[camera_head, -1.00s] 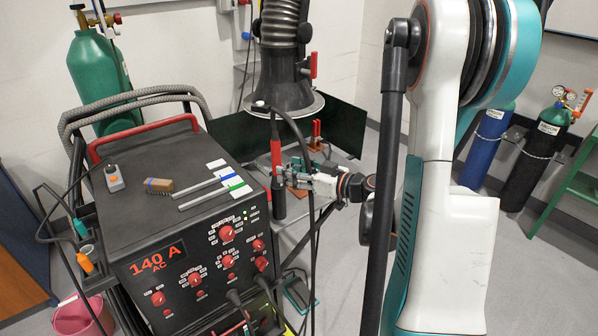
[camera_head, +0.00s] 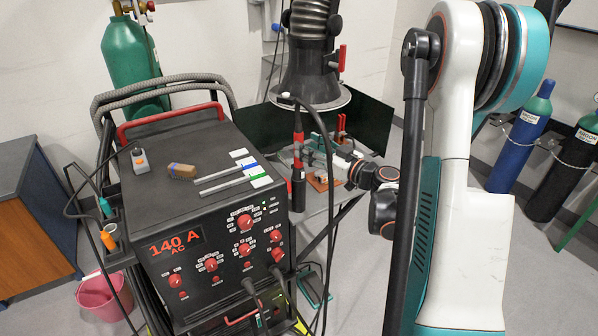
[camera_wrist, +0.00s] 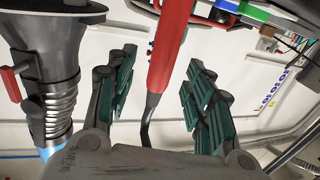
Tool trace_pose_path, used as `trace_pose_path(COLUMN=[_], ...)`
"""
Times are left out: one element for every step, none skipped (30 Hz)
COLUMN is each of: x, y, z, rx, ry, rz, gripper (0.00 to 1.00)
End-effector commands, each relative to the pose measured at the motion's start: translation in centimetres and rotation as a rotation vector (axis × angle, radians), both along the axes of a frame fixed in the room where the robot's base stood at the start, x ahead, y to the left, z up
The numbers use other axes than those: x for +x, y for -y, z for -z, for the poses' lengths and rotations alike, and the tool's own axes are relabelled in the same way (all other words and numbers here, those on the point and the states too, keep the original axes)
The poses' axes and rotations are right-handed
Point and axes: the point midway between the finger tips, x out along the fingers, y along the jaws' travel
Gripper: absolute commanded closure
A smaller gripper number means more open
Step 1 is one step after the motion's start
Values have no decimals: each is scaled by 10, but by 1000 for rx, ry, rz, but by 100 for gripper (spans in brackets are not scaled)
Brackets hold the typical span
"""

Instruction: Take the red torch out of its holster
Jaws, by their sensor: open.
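The red torch (camera_head: 298,125) stands upright in its dark holster (camera_head: 298,193) at the right side of the welding machine. A dark cable loops from its top. My gripper (camera_head: 307,148) is at the height of the torch's red body, coming from the right. In the wrist view the red torch handle (camera_wrist: 170,45) shows between the two spread green-padded fingers of my gripper (camera_wrist: 160,75), with gaps on both sides. I cannot tell whether either finger touches the torch.
The welding machine (camera_head: 180,225) stands left, with a brush (camera_head: 182,171) and rods on top. A fume extraction hood (camera_head: 310,85) hangs close above my gripper; it also shows in the wrist view (camera_wrist: 45,40). A dark screen (camera_head: 370,122) stands behind. Gas cylinders stand right.

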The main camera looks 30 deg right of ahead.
Motion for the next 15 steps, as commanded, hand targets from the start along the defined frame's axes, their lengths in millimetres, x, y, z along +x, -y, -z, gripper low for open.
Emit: trace_pose_path(x=[5,8,13,17,21,27,31,35,39,41,43,44,44,44,43], y=[-3,-4,-6,-8,-9,-11,-13,-14,-15,-15,-15,-15,-15,-15,-15], z=[-1,-2,-3,-4,-6,-7,-6,-6,-6,-6,-6,-7,-7,-7,-7], rx=[0,0,0,0,0,0,0,0,0,0,0,0,0,0,0], ry=[0,0,0,0,0,0,0,0,0,0,0,0,0,0,0], rz=[-2,-2,-3,-4,-3,-3,-4,-3,-2,-1,-1,-1,-1,0,0], gripper=[52,52,52,52,52,52,52,52,52,52,52,52,52,52,52])
